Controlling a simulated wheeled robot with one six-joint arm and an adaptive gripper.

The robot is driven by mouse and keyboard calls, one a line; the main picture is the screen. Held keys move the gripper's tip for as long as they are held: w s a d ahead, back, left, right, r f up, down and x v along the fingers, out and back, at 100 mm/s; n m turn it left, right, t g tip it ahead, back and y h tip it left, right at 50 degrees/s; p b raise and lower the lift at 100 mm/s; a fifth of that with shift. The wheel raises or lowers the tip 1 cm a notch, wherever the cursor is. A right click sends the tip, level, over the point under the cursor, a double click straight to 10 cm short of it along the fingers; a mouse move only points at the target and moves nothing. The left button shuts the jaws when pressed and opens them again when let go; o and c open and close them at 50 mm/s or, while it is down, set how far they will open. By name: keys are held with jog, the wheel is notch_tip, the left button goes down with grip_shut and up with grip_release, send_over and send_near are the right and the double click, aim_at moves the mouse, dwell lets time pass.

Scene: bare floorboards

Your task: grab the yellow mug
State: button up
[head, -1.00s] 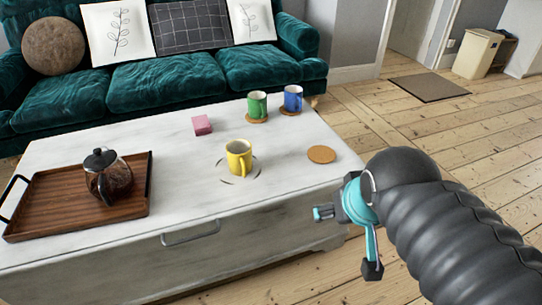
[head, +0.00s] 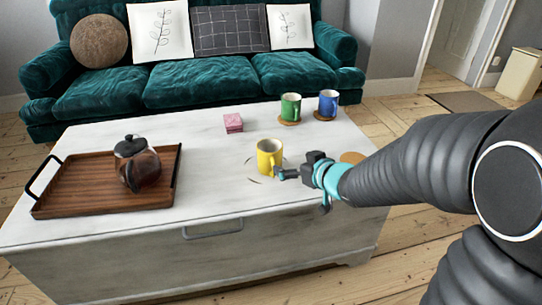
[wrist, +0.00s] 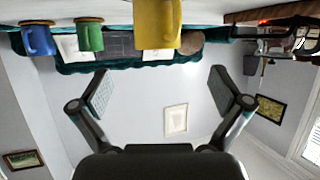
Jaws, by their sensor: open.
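The yellow mug (head: 268,157) stands upright on the white table, near its middle, with its handle toward the front. My gripper (head: 283,174) is just right of the mug in the head view, and its fingers appear apart from it. In the wrist view, which is upside down, the yellow mug (wrist: 157,24) shows at the top middle, beyond the fingers. My gripper (wrist: 158,88) is open there, with nothing between its two fingers.
A green mug (head: 290,107) and a blue mug (head: 327,104) stand on coasters at the back right. A bare coaster (head: 352,157) is partly behind my arm. A pink block (head: 233,123) lies behind the yellow mug. A wooden tray (head: 75,190) with a coffee pot (head: 138,165) is at left.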

aim_at(274, 156)
jog(key=b+x, duration=0.1)
jog(key=x, duration=0.7)
jog(key=shift+s, duration=0.1)
jog(key=shift+w+r+b+x, duration=0.15)
jog(key=shift+b+x, duration=0.2)
jog(key=shift+x, duration=1.1)
jog(key=shift+w+r+b+x, duration=0.15)
jog(key=shift+b+x, duration=0.15)
jog(key=shift+x, duration=1.15)
jog(key=shift+s+d, duration=0.1)
jog(key=shift+s, duration=0.05)
jog(key=c, duration=1.4)
